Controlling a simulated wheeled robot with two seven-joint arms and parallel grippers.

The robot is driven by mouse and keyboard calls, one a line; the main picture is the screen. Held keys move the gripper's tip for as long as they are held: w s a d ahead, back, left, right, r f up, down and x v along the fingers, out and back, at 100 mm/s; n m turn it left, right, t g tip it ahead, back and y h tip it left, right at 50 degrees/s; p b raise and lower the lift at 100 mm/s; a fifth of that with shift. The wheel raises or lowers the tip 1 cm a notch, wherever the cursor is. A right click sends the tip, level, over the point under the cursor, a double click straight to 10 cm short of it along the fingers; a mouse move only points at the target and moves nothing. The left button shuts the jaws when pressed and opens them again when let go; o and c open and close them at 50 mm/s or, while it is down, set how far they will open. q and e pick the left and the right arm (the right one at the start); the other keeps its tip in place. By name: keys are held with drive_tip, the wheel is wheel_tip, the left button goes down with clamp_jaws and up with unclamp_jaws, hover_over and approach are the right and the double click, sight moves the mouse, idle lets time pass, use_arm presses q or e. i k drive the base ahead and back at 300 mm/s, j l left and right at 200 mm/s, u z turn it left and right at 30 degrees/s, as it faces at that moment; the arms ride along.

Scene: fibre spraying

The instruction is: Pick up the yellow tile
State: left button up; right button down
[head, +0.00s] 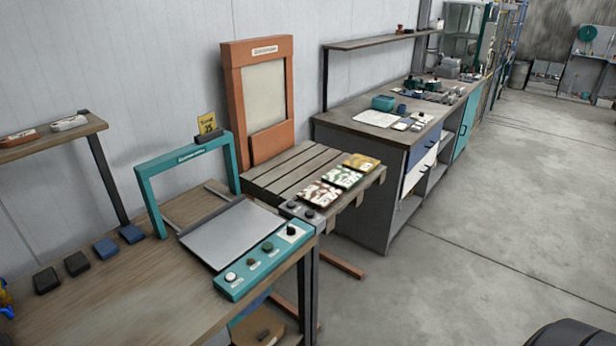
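The yellow tile (362,161) lies flat on the slatted table (275,178), near its right end, with pale markings on its top. A green and white patterned tile (342,177) lies beside it on the near side, and a red and white patterned tile (319,194) lies nearer still. The three form a row along the table's front side. Neither of my grippers can be made out in the head view, and nothing is touching the yellow tile.
An orange frame (232,105) stands behind the slatted table. A wooden bench (115,290) with a teal frame (146,193) and button panel (262,262) is at the near left. A grey workbench (368,185) stands beyond. Open concrete floor (480,260) lies right.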

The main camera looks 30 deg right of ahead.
sight(361, 164)
drive_tip(key=i+l+z, duration=0.2)
drive_tip(key=z, duration=0.2)
drive_tip(key=i+l+z, duration=0.1)
drive_tip(key=i+z, duration=0.55)
drive_tip(key=z, duration=0.2)
